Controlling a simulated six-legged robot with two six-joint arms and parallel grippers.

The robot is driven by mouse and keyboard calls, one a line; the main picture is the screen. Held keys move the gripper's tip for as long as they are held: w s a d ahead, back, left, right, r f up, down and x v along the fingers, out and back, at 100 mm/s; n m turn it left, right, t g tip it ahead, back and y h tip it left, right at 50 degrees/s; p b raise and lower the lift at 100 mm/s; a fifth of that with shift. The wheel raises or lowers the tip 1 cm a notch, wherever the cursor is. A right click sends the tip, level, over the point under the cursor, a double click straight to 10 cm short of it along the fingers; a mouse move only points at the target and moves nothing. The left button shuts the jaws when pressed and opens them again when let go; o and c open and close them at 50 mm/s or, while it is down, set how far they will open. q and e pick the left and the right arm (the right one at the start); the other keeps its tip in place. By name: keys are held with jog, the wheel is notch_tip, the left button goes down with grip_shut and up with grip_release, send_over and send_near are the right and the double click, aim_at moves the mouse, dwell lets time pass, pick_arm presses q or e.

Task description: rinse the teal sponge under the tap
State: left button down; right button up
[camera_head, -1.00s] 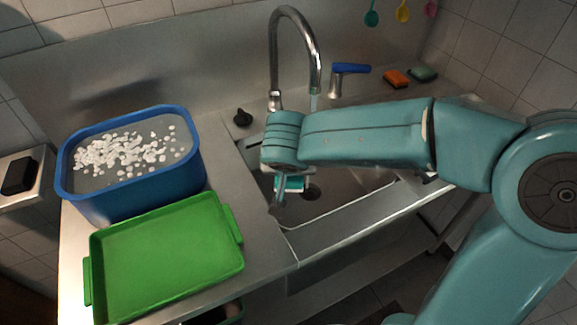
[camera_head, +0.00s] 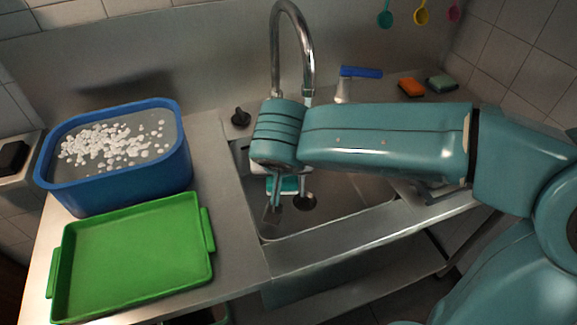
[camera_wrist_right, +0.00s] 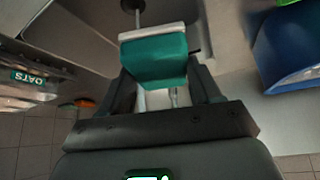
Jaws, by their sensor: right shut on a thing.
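The teal sponge (camera_wrist_right: 155,62), with a pale layer along one side, is held between the fingers of my right gripper (camera_wrist_right: 160,85) in the wrist view. In the head view the sponge (camera_head: 285,186) shows just below my right wrist, over the sink basin (camera_head: 340,208); my right gripper (camera_head: 276,195) is mostly hidden by my arm there. The curved metal tap (camera_head: 308,60) stands behind my wrist, its spout end just above my forearm. The blue tap lever (camera_head: 360,72) is to its right. Whether water reaches the sponge is hidden. My left gripper is not in view.
A blue tub (camera_head: 120,190) with white pieces floating in it and a green tray (camera_head: 135,260) stand on the left counter. An orange sponge (camera_head: 411,87) and a grey-green sponge (camera_head: 442,82) lie behind the sink at right. A black knob (camera_head: 240,117) sits beside the basin.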

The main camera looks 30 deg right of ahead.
jog(key=shift+a+f, duration=0.1)
jog(key=shift+a, duration=0.4)
jog(key=shift+w+a, duration=0.1)
jog(key=w+d+f+p, duration=0.1)
jog(key=w+d, duration=0.2)
jog(key=d, duration=0.3)
jog(key=w+d+f+p, duration=0.1)
jog(key=w+d, duration=0.2)
jog(key=d, duration=0.3)
jog(key=shift+d+f, duration=0.2)
jog(key=shift+f, duration=0.15)
